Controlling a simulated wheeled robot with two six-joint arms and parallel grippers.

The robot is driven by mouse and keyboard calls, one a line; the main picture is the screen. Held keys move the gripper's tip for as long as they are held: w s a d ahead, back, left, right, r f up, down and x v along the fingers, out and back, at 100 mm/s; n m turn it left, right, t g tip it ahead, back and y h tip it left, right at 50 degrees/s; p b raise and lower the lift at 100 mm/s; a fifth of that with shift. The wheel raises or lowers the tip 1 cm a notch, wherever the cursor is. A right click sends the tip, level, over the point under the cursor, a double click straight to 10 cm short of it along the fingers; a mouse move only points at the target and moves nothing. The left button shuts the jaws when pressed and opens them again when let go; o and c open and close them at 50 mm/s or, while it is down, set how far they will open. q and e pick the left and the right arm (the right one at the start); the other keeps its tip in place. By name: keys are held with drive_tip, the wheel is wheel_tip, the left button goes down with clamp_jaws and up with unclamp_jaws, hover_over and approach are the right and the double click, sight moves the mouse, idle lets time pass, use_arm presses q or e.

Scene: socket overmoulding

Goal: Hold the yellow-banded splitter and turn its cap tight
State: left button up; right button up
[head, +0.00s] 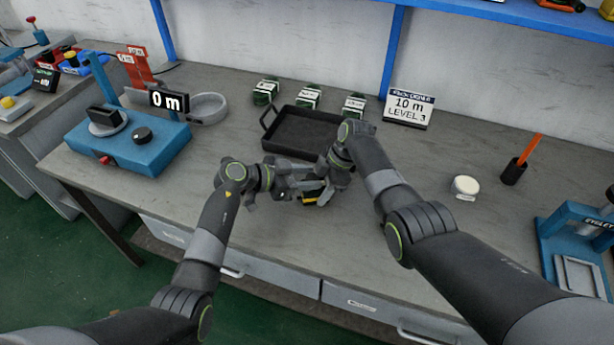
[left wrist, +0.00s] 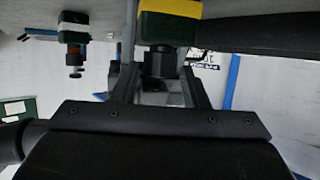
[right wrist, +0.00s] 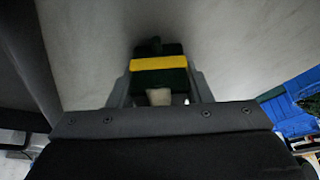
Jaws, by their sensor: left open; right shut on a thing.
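The yellow-banded splitter (head: 312,195) is a dark green block held above the bench front, partly hidden by my grippers. In the right wrist view the splitter (right wrist: 160,76) sits between the fingers of my right gripper (right wrist: 158,90), which is shut on its body. In the left wrist view the yellow band (left wrist: 170,9) shows at the top, with the black cap (left wrist: 161,62) pointing toward my left gripper (left wrist: 160,80). The left gripper's open fingers stand on both sides of the cap; contact cannot be told. In the head view my left gripper (head: 286,186) meets the splitter from the left.
A black tray (head: 272,140) lies behind the grippers, with several green labelled items (head: 308,97) beyond it. A blue device (head: 128,142) stands left. A white round jar (head: 464,187), a dark cup (head: 514,172) and a blue frame (head: 545,225) stand right.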

use_arm(q)
drive_tip(key=v, duration=1.2)
drive_tip(key=shift+w, duration=0.1)
use_arm(e)
drive_tip(key=o, duration=1.1)
use_arm(q)
drive_tip(key=shift+d+r, duration=0.1)
